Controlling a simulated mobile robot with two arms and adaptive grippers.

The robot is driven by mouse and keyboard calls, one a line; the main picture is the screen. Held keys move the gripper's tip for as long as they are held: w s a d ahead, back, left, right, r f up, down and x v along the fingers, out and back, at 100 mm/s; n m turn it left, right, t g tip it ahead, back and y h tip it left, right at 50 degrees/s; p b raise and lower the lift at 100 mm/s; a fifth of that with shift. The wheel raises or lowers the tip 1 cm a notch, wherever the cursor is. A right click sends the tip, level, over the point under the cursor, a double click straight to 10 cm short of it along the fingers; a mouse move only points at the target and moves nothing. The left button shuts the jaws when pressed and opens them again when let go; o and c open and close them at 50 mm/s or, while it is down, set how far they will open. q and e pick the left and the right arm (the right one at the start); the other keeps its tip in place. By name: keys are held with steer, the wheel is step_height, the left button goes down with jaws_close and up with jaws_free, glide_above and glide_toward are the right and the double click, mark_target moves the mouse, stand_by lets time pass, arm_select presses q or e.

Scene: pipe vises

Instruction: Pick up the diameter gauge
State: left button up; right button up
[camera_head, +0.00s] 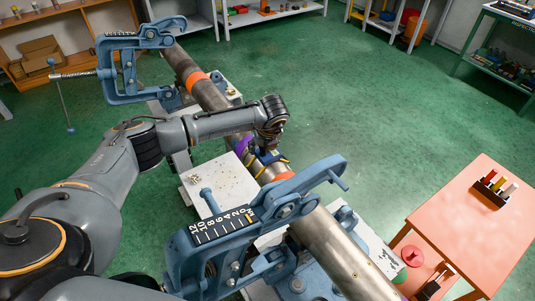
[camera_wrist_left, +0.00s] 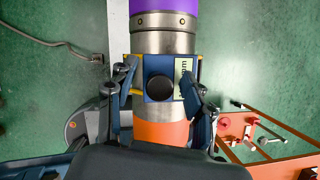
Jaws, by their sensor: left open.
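The diameter gauge (camera_wrist_left: 160,88) looks like a blue piece with yellow edges, a round black knob and a pale label. It sits on top of the steel pipe (camera_wrist_left: 165,43) between purple and orange bands. In the head view the gauge (camera_head: 268,158) shows as blue and yellow parts on the pipe (camera_head: 333,245), partly hidden by my gripper. My left gripper (camera_wrist_left: 158,97) is open, with one finger on each side of the gauge and pipe. In the head view my left gripper (camera_head: 268,148) is just above the gauge. Whether the fingers touch it is unclear. My right gripper is not in view.
Blue pipe vises stand near (camera_head: 245,232) and far (camera_head: 125,62) along the pipe, with projecting handles. An orange table (camera_head: 462,215) at right holds a small rack (camera_head: 490,192). Shelves line the back. The green floor (camera_head: 300,75) beyond the pipe is clear.

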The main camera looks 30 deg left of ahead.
arm_select(q)
jaws_close()
steer(key=shift+r, duration=0.1)
